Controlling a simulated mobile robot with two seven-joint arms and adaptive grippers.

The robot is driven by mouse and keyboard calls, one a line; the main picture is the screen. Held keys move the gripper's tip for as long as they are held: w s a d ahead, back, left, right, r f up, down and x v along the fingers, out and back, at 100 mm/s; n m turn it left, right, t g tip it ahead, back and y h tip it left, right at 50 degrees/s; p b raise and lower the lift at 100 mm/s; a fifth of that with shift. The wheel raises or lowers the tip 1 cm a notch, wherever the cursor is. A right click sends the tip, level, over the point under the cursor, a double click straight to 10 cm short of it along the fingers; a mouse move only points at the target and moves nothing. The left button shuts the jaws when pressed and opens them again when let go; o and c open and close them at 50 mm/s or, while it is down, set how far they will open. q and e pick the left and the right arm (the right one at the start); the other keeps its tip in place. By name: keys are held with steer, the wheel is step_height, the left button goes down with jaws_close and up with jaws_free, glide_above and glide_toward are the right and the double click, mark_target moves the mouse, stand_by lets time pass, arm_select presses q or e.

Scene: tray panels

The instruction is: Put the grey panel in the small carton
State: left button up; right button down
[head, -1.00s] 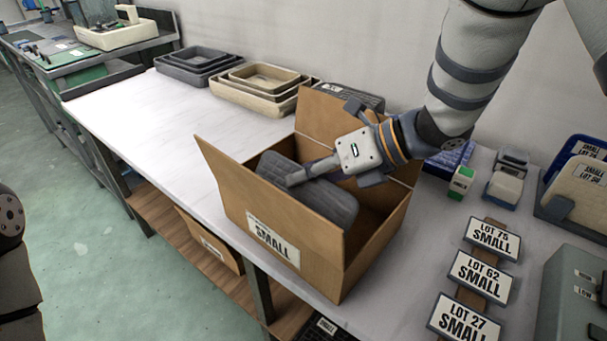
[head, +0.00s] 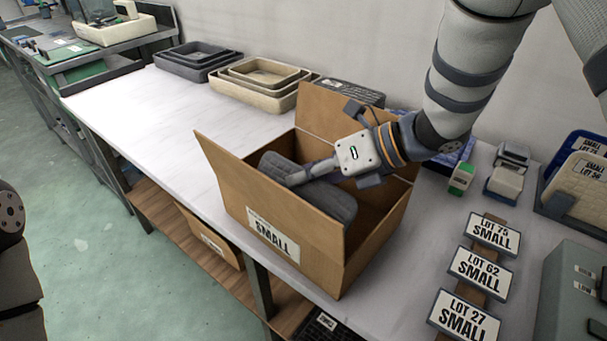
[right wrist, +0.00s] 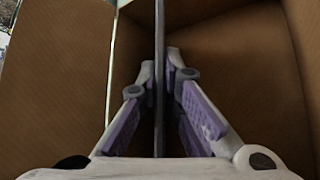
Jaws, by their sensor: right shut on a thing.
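The grey panel (head: 333,201) is tilted inside the open small carton (head: 325,258), its lower part hidden behind the carton's front wall. My right gripper (head: 298,177) is shut on the panel's upper edge and reaches into the carton from the right. In the right wrist view, the panel (right wrist: 159,95) shows edge-on as a thin strip between the fingers of my right gripper (right wrist: 160,72), with brown carton walls around it. Whether the panel touches the carton floor is hidden. My left gripper is out of view.
Grey trays (head: 196,62) and beige trays (head: 262,82) stand at the back of the white table (head: 150,112). Lot signs (head: 482,274) and a grey-green box (head: 572,290) are right of the carton. The table left of the carton is clear.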

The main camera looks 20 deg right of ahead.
steer(key=c, duration=1.7)
jaws_free()
steer(key=v, duration=1.2)
steer(key=shift+f, duration=0.1)
